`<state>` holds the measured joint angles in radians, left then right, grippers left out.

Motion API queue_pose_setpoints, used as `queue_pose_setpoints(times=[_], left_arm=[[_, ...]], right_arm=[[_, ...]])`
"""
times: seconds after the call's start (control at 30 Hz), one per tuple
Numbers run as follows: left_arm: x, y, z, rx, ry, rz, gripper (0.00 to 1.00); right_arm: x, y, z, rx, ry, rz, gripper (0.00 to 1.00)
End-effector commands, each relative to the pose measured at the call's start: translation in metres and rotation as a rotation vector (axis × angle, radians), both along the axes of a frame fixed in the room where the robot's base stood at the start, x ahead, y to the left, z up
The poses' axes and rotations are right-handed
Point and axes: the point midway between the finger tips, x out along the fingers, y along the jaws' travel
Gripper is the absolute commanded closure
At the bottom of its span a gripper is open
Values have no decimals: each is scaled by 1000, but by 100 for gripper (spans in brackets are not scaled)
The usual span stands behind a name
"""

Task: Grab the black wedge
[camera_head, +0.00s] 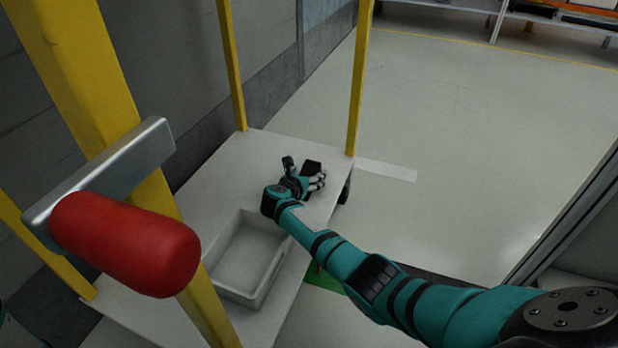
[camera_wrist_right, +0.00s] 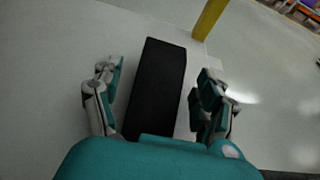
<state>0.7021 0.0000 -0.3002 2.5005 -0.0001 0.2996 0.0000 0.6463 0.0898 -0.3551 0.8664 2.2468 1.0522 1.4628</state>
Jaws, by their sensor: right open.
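The black wedge (camera_wrist_right: 157,85) lies on the white table top (camera_head: 205,175). In the right wrist view it is a long dark block between the two fingers of my right gripper (camera_wrist_right: 158,100), with a gap visible on each side. In the head view the far end of the wedge (camera_head: 312,167) shows just beyond the gripper (camera_head: 305,180), and the rest is hidden by the hand. My right gripper is open and reaches over the table's far right part. My left gripper does not show.
A white open bin (camera_head: 246,256) sits on the table to the left of my right forearm. Yellow posts (camera_head: 358,80) rise at the table's corners. A red cylinder (camera_head: 125,243) on a grey metal bracket stands in the left foreground. Open floor lies to the right.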

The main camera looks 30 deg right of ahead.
Motion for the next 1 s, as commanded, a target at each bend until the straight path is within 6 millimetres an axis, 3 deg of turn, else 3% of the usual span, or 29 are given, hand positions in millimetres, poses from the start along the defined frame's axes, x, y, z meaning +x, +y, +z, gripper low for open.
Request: queue_pose_setpoints(times=[0.07,0.6,1.0], left_arm=[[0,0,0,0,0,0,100],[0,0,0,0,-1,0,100],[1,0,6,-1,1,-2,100]], right_arm=[[0,0,0,0,0,0,26],[1,0,1,-1,-2,1,95],[1,1,11,0,-3,1,95]])
